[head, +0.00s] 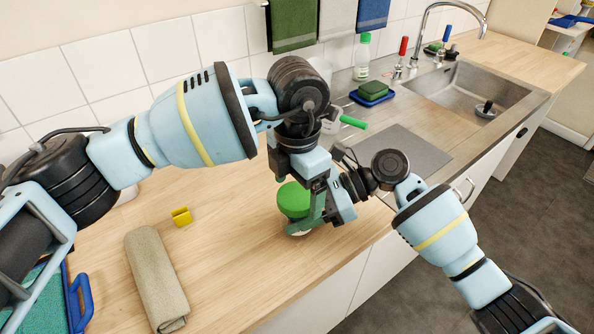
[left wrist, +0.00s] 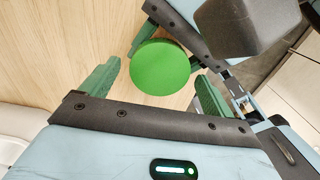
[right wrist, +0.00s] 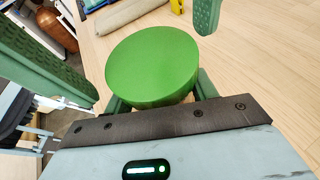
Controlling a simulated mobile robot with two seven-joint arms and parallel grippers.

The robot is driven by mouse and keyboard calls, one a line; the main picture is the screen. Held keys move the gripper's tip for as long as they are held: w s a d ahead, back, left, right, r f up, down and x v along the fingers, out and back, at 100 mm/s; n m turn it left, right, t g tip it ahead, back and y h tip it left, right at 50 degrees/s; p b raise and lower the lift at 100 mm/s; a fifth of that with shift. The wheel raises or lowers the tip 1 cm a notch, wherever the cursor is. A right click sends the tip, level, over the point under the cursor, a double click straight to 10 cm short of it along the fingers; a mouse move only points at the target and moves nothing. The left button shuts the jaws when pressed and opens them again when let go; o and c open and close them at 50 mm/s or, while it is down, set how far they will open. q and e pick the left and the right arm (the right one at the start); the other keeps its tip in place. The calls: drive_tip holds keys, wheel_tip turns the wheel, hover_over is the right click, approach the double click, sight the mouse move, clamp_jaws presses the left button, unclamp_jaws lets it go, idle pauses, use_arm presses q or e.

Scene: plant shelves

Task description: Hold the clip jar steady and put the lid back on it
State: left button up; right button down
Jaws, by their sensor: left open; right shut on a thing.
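A round green lid (head: 293,199) sits level on top of the clip jar; it also shows in the left wrist view (left wrist: 160,67) and the right wrist view (right wrist: 152,65). Only a small pale part of the jar (head: 299,234) shows at its foot on the wooden counter; the rest is hidden by the lid and green fingers. My left gripper (left wrist: 157,72) is open above, one finger on each side of the lid, with gaps to it. My right gripper (right wrist: 160,95) is shut on the jar below the lid. Whether the lid is fully seated cannot be told.
A rolled beige towel (head: 155,278) and a small yellow block (head: 181,216) lie left of the jar. A blue-handled tray (head: 80,300) is at the lower left. The sink (head: 465,98), a soap bottle (head: 362,58) and a sponge (head: 373,89) are at the back right.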

use_arm(q)
drive_tip(key=shift+f, duration=0.4)
drive_tip(key=c, duration=1)
drive_tip(key=m, duration=0.5)
drive_tip(key=shift+m, duration=0.4)
drive_tip(key=m, duration=0.4)
drive_tip(key=o, duration=1.1)
drive_tip(key=shift+c, duration=0.2)
drive_tip(key=shift+r, duration=0.1)
